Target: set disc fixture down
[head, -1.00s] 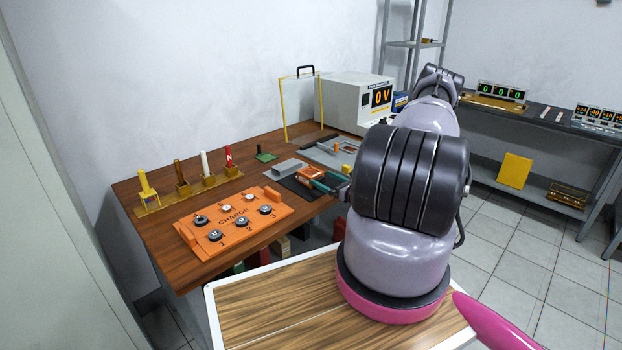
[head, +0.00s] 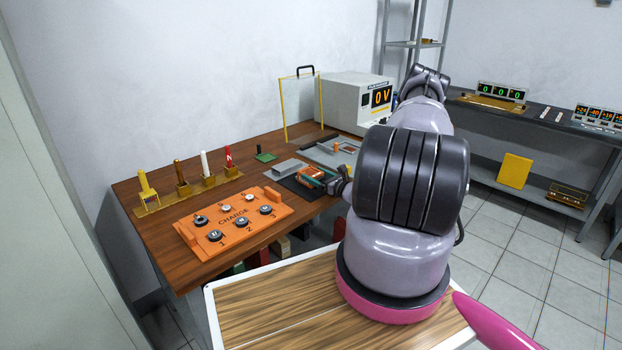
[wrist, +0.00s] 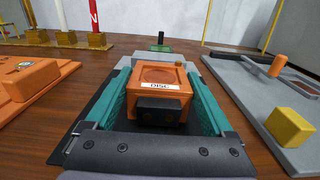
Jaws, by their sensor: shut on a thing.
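The disc fixture is an orange box with a round top and a white "DISC" label, plain in the wrist view (wrist: 160,78). It also shows in the head view (head: 311,173). My gripper (wrist: 160,108) is shut on it, with teal fingers along both sides and a dark block at its near face. In the head view my gripper (head: 322,181) is low at the bench's right front. The fixture looks level and is over or on a black mat (head: 291,184). I cannot tell whether its underside touches the mat.
A grey block (head: 289,167) lies just behind the fixture. An orange CHARGE board (head: 240,235) is to the left. A grey plate (wrist: 245,85) with a yellow block (wrist: 291,127) and an orange peg (wrist: 278,66) is close on the right. A small green stand (head: 265,155) is farther back.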

